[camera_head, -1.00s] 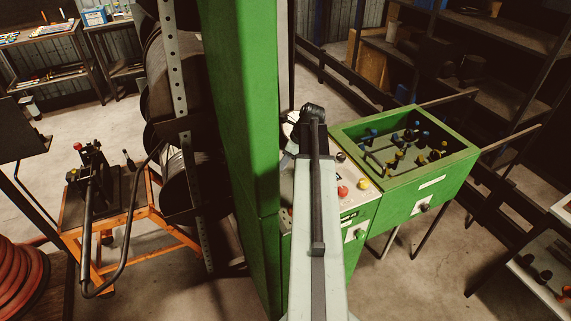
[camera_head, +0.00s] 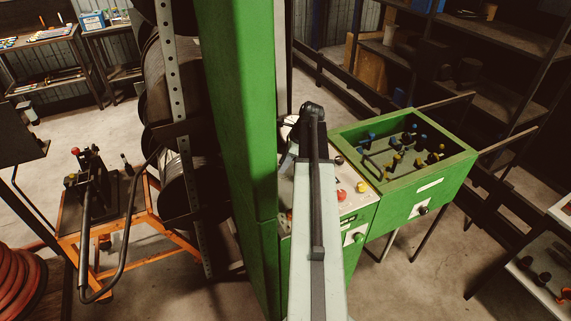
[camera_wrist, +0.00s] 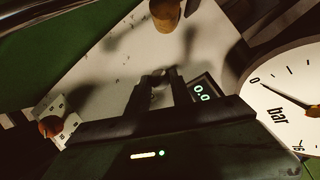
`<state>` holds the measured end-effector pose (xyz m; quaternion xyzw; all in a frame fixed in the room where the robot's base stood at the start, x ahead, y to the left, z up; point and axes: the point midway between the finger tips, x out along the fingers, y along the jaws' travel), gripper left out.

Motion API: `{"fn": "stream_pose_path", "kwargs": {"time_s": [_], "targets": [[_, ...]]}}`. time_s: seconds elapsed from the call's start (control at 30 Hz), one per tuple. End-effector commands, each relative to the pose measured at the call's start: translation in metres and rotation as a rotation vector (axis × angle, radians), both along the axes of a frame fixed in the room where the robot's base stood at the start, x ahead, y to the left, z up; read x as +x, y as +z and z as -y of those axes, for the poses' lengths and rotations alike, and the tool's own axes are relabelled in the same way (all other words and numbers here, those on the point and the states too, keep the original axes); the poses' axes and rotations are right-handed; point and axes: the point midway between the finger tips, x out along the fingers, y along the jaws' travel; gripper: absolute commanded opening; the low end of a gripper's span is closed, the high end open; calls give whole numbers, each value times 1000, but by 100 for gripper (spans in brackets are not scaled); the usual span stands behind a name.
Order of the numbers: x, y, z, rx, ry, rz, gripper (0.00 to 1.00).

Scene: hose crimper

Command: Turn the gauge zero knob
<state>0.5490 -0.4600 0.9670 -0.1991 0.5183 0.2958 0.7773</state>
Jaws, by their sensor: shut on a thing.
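In the wrist view my gripper (camera_wrist: 161,80) reaches down to the pale panel, its dark fingers shut on a small dark thing. This looks like the gauge zero knob, but the fingers mostly hide it and I cannot make out its turn angle. The white pressure gauge (camera_wrist: 290,95), marked "bar", is at the right with its needle near 0. A small display (camera_wrist: 203,92) beside the fingers reads 0.0. In the head view my arm hides the gripper and knob; only a sliver of the gauge (camera_head: 289,121) shows.
The tall green column (camera_head: 235,120) is close left of my arm. A green bin (camera_head: 440,182) with several fittings is to the right. An orange-framed cart (camera_head: 150,205) stands at left.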

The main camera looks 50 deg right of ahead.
Motion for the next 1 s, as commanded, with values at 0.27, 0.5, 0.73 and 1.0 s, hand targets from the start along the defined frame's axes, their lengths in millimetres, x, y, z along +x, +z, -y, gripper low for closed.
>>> {"fn": "stream_pose_path", "kwargs": {"time_s": [0.27, 0.5, 0.73, 1.0], "targets": [[0, -1, -2, 5, 139, -5, 0], [0, -1, -2, 5, 186, -5, 0], [-1, -1, -3, 5, 190, -5, 0], [-1, -1, -2, 5, 189, -5, 35]]}}
